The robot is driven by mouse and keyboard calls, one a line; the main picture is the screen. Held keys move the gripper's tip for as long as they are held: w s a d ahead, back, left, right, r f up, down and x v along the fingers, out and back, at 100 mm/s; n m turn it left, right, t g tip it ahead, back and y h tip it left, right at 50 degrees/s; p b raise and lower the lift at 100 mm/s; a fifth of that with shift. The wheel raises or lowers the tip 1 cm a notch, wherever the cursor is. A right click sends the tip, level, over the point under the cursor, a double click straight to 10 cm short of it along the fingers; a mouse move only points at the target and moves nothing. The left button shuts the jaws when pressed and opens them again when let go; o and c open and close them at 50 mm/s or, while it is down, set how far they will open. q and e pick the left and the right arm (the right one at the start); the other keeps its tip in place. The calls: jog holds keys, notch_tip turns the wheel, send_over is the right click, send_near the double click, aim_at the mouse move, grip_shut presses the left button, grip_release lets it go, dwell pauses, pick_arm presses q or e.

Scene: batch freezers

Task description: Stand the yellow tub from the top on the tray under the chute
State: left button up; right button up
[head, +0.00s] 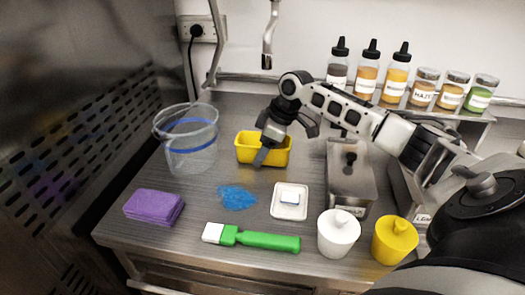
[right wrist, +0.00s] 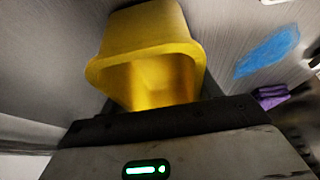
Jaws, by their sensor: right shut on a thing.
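The yellow tub (head: 248,152) is an open rectangular tub at the middle back of the steel counter. My right gripper (head: 268,150) reaches down over it from above, shut on its near rim. In the right wrist view the tub (right wrist: 150,45) sits right beyond the gripper, its opening facing the camera. I cannot tell whether its base touches the counter. I cannot make out the chute or its tray for certain. My left gripper is not in view.
A clear bucket (head: 191,155) stands left of the tub, a lidded steel pan (head: 348,190) right. In front are a blue spill (head: 236,196), purple cloth (head: 154,206), white dish (head: 280,211), green brush (head: 265,241), white pot (head: 338,236) and yellow pot (head: 393,244). Bottles (head: 367,80) line the back shelf.

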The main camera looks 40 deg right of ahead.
jog(key=o, duration=1)
jog(key=shift+f, duration=0.15)
